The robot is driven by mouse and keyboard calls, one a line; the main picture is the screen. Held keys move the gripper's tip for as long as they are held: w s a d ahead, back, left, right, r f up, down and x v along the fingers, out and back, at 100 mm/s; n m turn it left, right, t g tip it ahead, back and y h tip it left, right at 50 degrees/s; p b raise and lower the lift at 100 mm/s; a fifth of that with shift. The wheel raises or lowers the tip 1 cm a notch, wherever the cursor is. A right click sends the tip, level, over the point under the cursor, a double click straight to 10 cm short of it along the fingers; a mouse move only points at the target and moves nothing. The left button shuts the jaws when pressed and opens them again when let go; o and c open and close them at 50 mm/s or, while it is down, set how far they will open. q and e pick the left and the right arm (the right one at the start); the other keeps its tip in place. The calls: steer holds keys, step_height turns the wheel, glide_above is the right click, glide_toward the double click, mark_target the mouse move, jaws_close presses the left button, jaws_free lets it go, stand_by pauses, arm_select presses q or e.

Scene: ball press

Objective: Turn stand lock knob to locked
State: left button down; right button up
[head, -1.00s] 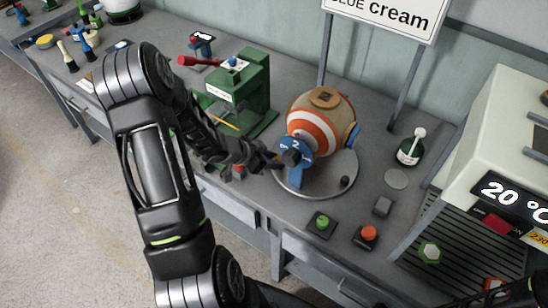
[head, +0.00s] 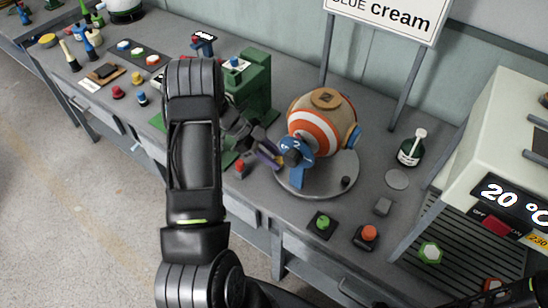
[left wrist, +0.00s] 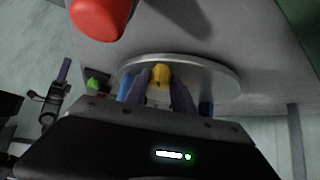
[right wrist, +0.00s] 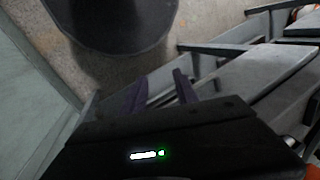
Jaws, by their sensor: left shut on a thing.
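The ball (head: 322,118), orange and white striped with tan parts, sits in a blue stand (head: 297,178) on a round grey base plate (head: 328,183). A dark stand lock knob (head: 291,155) is on the front of the blue stand. My left gripper (head: 274,157) reaches it from the left, its purple fingers at the knob. In the left wrist view, the left fingers (left wrist: 160,88) are closed around a part with a yellow tip (left wrist: 160,74). The knob's marking cannot be read. My right gripper (right wrist: 160,90) is open and empty, away from the stand.
A green press (head: 250,85) stands behind my left arm. A red button (head: 241,167), a green button (head: 322,222) and an orange-red button (head: 368,234) are near the bench front. A white machine (head: 500,130) is at the right. A dark bottle (head: 411,150) stands beyond the base plate.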

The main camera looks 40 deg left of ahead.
arm_select(q)
steer(key=shift+m+g, duration=0.3)
steer(key=shift+m, duration=0.1)
steer(key=c, duration=1.1)
jaws_free()
steer(key=shift+o, duration=0.2)
steer(key=shift+r, duration=0.65)
step_height(320, 180, up, 9)
steer(key=b, duration=0.1)
steer(key=shift+b, duration=0.4)
steer(key=shift+f, duration=0.1)
